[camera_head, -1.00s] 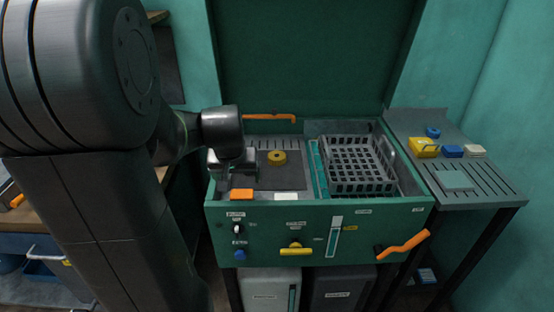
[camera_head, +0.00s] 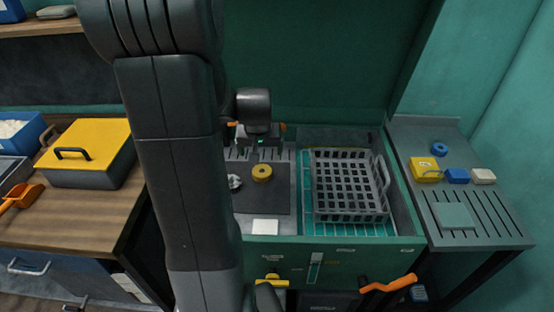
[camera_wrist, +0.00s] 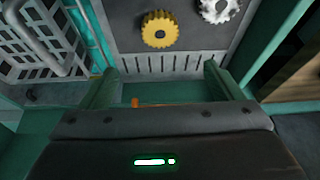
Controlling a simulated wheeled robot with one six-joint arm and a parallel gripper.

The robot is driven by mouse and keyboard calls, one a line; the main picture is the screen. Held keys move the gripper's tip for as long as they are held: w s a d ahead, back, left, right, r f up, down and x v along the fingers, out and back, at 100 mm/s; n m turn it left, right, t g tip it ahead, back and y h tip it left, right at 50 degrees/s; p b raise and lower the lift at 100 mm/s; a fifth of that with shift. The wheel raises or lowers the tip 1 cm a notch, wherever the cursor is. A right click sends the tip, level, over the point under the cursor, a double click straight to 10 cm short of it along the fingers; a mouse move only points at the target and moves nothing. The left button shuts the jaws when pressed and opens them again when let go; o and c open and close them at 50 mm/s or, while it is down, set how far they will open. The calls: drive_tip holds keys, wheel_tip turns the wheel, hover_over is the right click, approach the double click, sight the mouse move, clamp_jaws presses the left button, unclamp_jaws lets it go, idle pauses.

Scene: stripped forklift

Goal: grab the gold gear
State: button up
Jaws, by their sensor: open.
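The gold gear (camera_head: 262,173) lies flat on a dark grey plate (camera_head: 272,201) in the left part of the green machine. It also shows in the wrist view (camera_wrist: 160,29), with its teeth and centre hole visible. A silver gear (camera_head: 234,182) lies beside it, and it also shows in the wrist view (camera_wrist: 219,10). My gripper (camera_wrist: 158,78) is open and empty. Its two fingers stand apart, and the gold gear lies beyond their tips, not between them. In the head view my gripper (camera_head: 258,140) is behind the gold gear, near the machine's back slots.
A grey basket (camera_head: 348,188) stands right of the plate. A white block (camera_head: 265,227) lies at the plate's front edge. The right side table (camera_head: 489,212) holds small yellow, blue and white items. A yellow-lidded box (camera_head: 89,146) stands on the left bench. Orange handle (camera_head: 388,284) sticks out in front.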

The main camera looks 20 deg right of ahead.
hover_over(262, 170)
drive_tip(key=s+a, duration=0.1)
drive_tip(key=s, duration=0.1)
wheel_tip(262, 170, down, 8)
drive_tip(key=shift+s+r, duration=0.1)
drive_tip(key=shift+r, duration=0.1)
drive_tip(key=shift+p+x, duration=0.9)
drive_tip(key=shift+x, duration=1.8)
drive_tip(key=shift+s, duration=0.2)
drive_tip(key=c, duration=1.3)
drive_tip(key=shift+c, duration=1.2)
drive_tip(key=shift+w+r, duration=0.1)
